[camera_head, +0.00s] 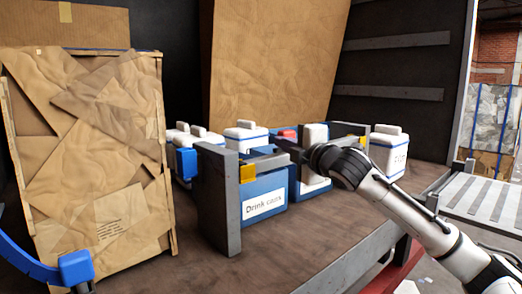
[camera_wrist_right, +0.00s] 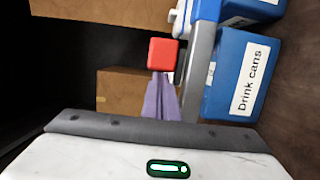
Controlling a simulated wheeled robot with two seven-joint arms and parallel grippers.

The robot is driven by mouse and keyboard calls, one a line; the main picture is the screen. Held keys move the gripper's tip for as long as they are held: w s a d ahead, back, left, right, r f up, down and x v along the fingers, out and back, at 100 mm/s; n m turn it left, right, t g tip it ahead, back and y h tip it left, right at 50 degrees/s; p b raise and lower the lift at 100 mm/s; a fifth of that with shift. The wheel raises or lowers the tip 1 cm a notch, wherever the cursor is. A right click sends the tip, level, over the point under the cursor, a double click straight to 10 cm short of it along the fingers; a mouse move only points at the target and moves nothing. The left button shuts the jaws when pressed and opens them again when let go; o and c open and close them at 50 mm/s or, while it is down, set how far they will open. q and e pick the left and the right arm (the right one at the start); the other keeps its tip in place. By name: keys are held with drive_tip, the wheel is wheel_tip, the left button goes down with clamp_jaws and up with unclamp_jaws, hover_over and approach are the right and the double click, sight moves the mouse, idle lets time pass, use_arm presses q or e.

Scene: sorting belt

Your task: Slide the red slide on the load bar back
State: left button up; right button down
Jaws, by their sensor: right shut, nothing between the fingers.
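The red slide (camera_head: 287,133) shows as a small red patch behind the load bar (camera_head: 268,160) in the head view. In the right wrist view the slide (camera_wrist_right: 163,53) is a red block at the left side of the grey bar (camera_wrist_right: 198,75). My right gripper (camera_wrist_right: 161,76) is shut and empty, with its purple-grey fingers pointing at the slide. Its tips are at the slide's lower edge in that view; I cannot tell if they touch. In the head view the right gripper (camera_head: 302,156) is dark and its fingertips are mostly hidden. My left gripper is not in view.
Blue drink-can crates (camera_head: 264,205) and white lidded containers (camera_head: 388,160) stand around the bar. A grey upright (camera_head: 216,205) stands in front. A large paper-wrapped stack (camera_head: 100,170) fills the left. The brown deck (camera_head: 300,245) is bare in front.

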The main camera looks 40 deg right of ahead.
drive_tip(key=shift+r, duration=0.1)
drive_tip(key=s+a+b, duration=0.1)
drive_tip(key=s+a, duration=0.6)
drive_tip(key=s, duration=0.2)
idle(0.4)
